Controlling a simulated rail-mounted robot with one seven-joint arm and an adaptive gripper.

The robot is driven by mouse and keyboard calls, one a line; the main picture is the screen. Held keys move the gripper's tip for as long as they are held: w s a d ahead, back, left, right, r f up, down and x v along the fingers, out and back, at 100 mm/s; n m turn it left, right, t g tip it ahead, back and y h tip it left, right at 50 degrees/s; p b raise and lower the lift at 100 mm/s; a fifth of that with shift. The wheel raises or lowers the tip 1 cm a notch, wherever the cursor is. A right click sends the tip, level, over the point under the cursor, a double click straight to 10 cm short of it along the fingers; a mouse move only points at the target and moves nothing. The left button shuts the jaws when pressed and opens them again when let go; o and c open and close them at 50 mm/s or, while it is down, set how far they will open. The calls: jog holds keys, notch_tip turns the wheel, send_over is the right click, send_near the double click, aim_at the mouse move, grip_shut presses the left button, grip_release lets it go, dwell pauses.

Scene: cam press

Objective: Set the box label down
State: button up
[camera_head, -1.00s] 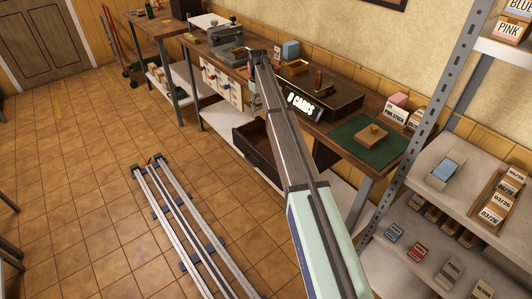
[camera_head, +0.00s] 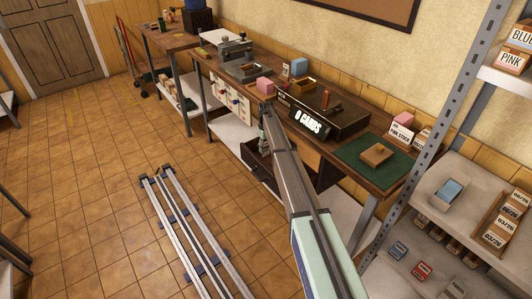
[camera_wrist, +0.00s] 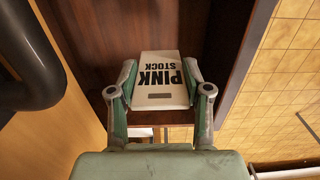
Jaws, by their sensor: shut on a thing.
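The box label (camera_wrist: 160,92) is a white card printed PINK STOCK, seen upside down in the wrist view. My gripper (camera_wrist: 159,72) is shut on it, with one finger at each side edge. The label is over or within the open dark brown drawer (camera_wrist: 196,45); I cannot tell whether it touches the drawer's bottom.
A pink box (camera_head: 265,85) stands on the workbench above the drawer. A "0 CARDS" sign (camera_head: 307,123), a green mat (camera_head: 350,157) and another PINK STOCK sign (camera_head: 401,132) are further right. Metal shelving (camera_head: 415,165) stands at right. Tiled floor (camera_head: 100,190) is free at left.

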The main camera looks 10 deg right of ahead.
aim_at(266, 153)
jog(key=shift+f+p, duration=0.5)
jog(key=shift+f, duration=1.6)
jog(key=shift+f, duration=0.2)
jog(key=o, duration=0.8)
jog(key=shift+r, duration=0.1)
notch_tip(266, 153, up, 12)
jog(key=b, duration=0.3)
jog(key=shift+r+b, duration=0.15)
jog(key=shift+b, duration=0.15)
